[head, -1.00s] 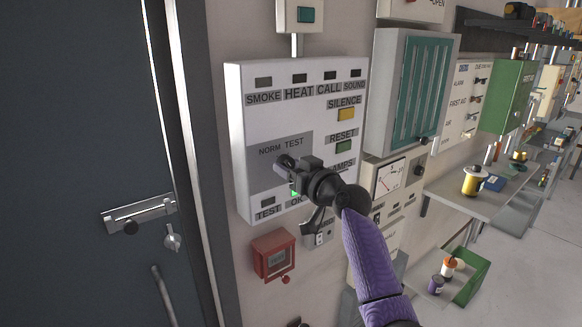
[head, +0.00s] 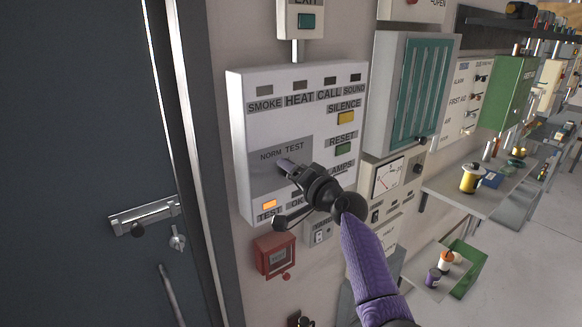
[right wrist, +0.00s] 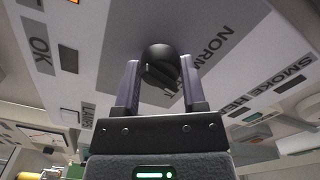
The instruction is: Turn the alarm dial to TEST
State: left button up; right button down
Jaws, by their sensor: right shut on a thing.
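The white alarm panel (head: 292,130) hangs on the wall left of centre in the head view. It has a grey dial plate marked NORM and TEST (head: 265,178). My right gripper (head: 287,166) reaches the plate and hides most of the dial there. In the right wrist view the black dial knob (right wrist: 160,66) sits between the two fingers of my right gripper (right wrist: 161,85), which is shut on it. The TEST lamp (head: 269,204) at the lower left of the panel glows orange. The exact direction of the knob's pointer is hard to tell. My left gripper is not in view.
A dark door (head: 90,120) with a bolt stands at the left. A red call box (head: 275,256) is below the panel. A teal-fronted cabinet (head: 415,90) and a gauge (head: 388,175) are to the right. A shelf (head: 470,196) juts out farther right.

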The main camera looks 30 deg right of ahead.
jog(key=shift+m+p, duration=0.85)
jog(key=shift+m, duration=1.45)
jog(key=shift+c, duration=0.7)
grip_release()
jog(key=s, duration=1)
jog(key=shift+d, duration=0.35)
